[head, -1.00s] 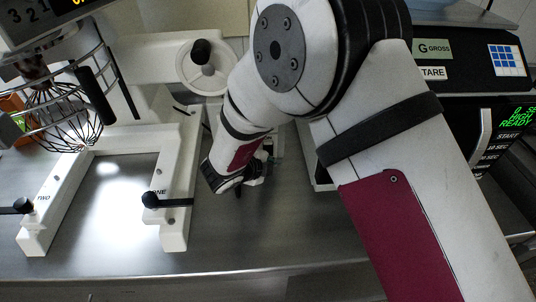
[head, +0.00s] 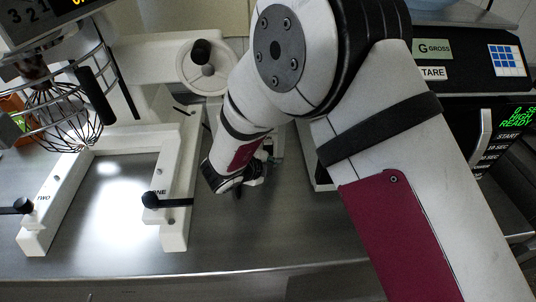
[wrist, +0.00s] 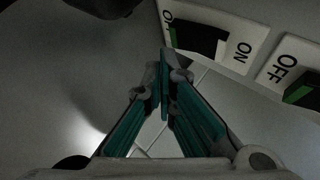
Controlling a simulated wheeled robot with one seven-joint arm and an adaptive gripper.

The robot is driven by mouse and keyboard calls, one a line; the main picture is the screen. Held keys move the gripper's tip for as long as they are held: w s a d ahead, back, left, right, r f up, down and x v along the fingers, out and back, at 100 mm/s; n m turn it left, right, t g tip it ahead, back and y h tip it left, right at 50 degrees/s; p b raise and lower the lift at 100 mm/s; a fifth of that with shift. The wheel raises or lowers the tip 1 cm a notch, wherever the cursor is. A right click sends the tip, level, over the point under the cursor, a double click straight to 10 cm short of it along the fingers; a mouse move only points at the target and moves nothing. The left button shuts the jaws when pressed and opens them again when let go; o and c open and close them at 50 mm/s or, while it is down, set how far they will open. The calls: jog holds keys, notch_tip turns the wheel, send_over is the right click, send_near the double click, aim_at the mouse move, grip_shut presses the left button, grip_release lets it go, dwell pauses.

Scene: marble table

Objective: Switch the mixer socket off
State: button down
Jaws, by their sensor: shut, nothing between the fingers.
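A white switch plate (wrist: 240,27) with a black rocker (wrist: 200,40) is at the top of the wrist view, with an ON label on its right and a partly hidden label on its left. A second switch plate (wrist: 292,62), marked OFF, has a dark rocker with a green side and is cut by the right edge. I cannot tell which one serves the mixer. My gripper (wrist: 165,58) is shut and empty, its tips just below the first plate's left end. Contact cannot be told. In the head view my gripper (head: 250,181) is partly hidden by my arm.
The white mixer (head: 165,62) with a wire whisk (head: 62,118) and forked base stands at the left. A scale panel (head: 460,58) and a black device with a green display (head: 515,116) are at the right. The steel counter (head: 255,235) is clear in front.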

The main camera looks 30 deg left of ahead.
jog(key=shift+w+a+f, duration=0.1)
jog(key=shift+w+a, duration=0.1)
jog(key=shift+w, duration=0.15)
jog(key=shift+w+a, duration=0.15)
jog(key=shift+w, duration=0.1)
dwell(0.7)
jog(key=shift+s, duration=0.1)
jog(key=shift+s+d+p, duration=0.4)
jog(key=shift+s+p, duration=0.15)
jog(key=shift+p, duration=0.15)
jog(key=shift+s+d+r+p, duration=0.15)
jog(key=shift+s+d+p, duration=0.3)
jog(key=shift+s, duration=0.25)
jog(key=shift+s+d+r+p, duration=0.2)
jog(key=shift+s+d+p, duration=0.2)
jog(key=shift+s+p, duration=0.25)
jog(key=shift+s+d+r+p, duration=0.15)
jog(key=shift+s+d+p, duration=0.25)
jog(key=shift+s, duration=0.35)
jog(key=shift+f, duration=0.1)
